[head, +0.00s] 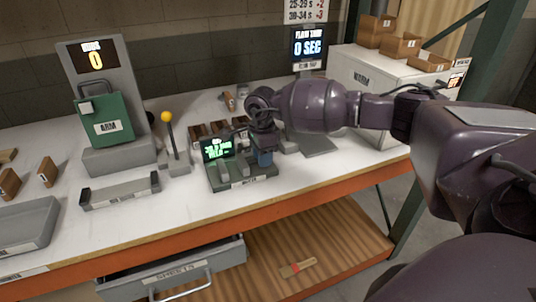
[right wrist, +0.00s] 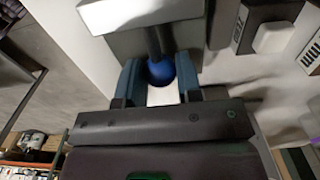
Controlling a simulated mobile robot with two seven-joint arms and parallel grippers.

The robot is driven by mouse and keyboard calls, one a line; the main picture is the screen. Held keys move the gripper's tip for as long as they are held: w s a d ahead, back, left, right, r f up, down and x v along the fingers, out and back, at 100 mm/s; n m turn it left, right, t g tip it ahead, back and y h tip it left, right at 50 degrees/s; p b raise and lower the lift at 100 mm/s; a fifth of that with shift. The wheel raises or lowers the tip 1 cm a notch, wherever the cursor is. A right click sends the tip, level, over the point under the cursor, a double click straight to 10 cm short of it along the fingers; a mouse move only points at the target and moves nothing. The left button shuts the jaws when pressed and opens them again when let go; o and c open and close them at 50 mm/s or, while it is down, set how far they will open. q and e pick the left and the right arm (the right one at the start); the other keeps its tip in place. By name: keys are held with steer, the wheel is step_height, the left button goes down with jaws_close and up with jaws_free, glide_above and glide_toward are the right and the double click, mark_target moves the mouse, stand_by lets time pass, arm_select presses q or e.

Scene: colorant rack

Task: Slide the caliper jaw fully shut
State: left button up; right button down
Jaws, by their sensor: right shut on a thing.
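The caliper station (head: 243,183) is a low dark base with a small green-lit screen (head: 217,148), standing near the table's front edge in the head view. My right gripper (head: 264,156) is over the right part of this base, pointing down. In the right wrist view a round blue knob (right wrist: 161,70) on a dark stem sits between the two blue-grey fingers of my right gripper (right wrist: 160,82), which are shut on it. The caliper jaw is mostly hidden in the head view, and its gap cannot be made out. My left gripper is out of view.
To the left stand a yellow-knobbed lever (head: 167,117), a green ARM box (head: 104,119) and a grey cradle (head: 120,191). Brown blocks (head: 205,132) lie behind the station. A white box (head: 372,81) stands at the right rear. An open drawer (head: 175,269) juts out below.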

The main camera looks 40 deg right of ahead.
mark_target(248, 159)
steer(key=shift+w+a, duration=0.25)
steer(key=shift+a, duration=0.8)
steer(key=shift+w+a, duration=0.2)
steer(key=shift+a, duration=0.8)
steer(key=c, duration=0.8)
jaws_free()
steer(key=shift+w+a, duration=0.1)
step_height(248, 159, up, 11)
steer(key=shift+f, duration=0.1)
